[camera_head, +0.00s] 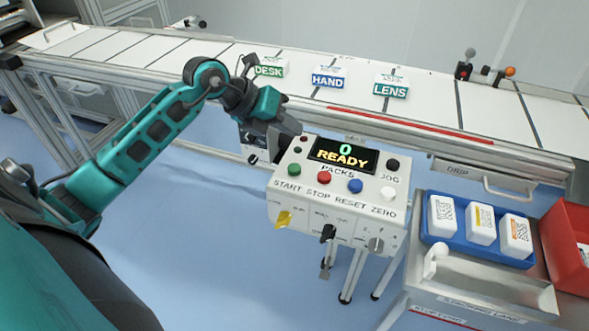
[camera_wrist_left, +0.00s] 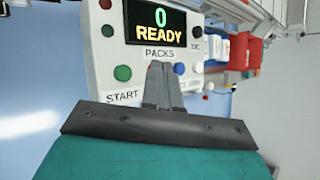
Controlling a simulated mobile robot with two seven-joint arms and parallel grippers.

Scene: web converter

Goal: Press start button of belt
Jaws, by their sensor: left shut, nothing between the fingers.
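The control panel (camera_head: 340,172) is a pale box below the belt, with a screen (camera_head: 343,155) reading "0 READY". The green start button (camera_head: 294,170) is at its left, above the START label; it also shows in the wrist view (camera_wrist_left: 123,73). To its right are the red stop (camera_head: 323,177), blue reset (camera_head: 354,186) and white zero (camera_head: 388,193) buttons. My left gripper (camera_wrist_left: 161,68) is shut and empty. In the wrist view its fingertips overlap the panel right of the green button and hide the stop button. Contact with the panel cannot be told. My right gripper is not in view.
The white belt (camera_head: 430,98) runs behind the panel with boxes marked DESK (camera_head: 270,67), HAND (camera_head: 329,78) and LENS (camera_head: 391,86). A blue tray (camera_head: 430,225) of white packs and a red bin (camera_head: 566,240) stand at right. A black button (camera_head: 392,164) sits above JOG.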

